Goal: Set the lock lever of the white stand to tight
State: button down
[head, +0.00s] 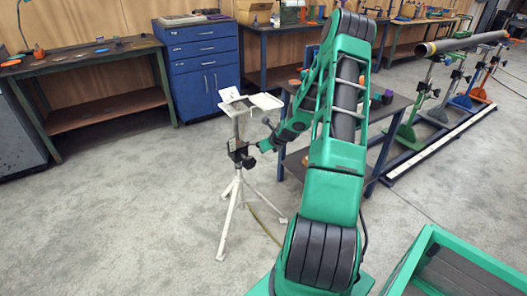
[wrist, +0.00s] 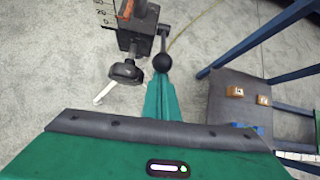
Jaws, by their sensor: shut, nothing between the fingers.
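The white stand (head: 238,190) is a tripod in the head view with a black clamp block (head: 239,153) on its post. In the wrist view the clamp block (wrist: 138,28) carries a lock lever (wrist: 164,42) with a black ball at its lower end in the picture. A round black knob (wrist: 126,71) sits left of it. My gripper (wrist: 162,88) is shut and empty, its green tip right at the lever's ball; I cannot tell whether they touch. In the head view my gripper (head: 264,146) is just right of the clamp.
A dark table (head: 388,112) stands just right of the white stand, with small items on it; its blue frame also shows in the wrist view (wrist: 285,22). Colored stands carry a pipe (head: 465,42) at the back right. Floor left of the stand is clear.

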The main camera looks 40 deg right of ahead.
jog(key=shift+w+r, duration=0.35)
notch_tip(320, 180, down, 4)
jog(key=s, duration=0.3)
jog(key=v, duration=0.9)
jog(key=shift+r, duration=0.55)
jog(key=shift+w+a, duration=0.1)
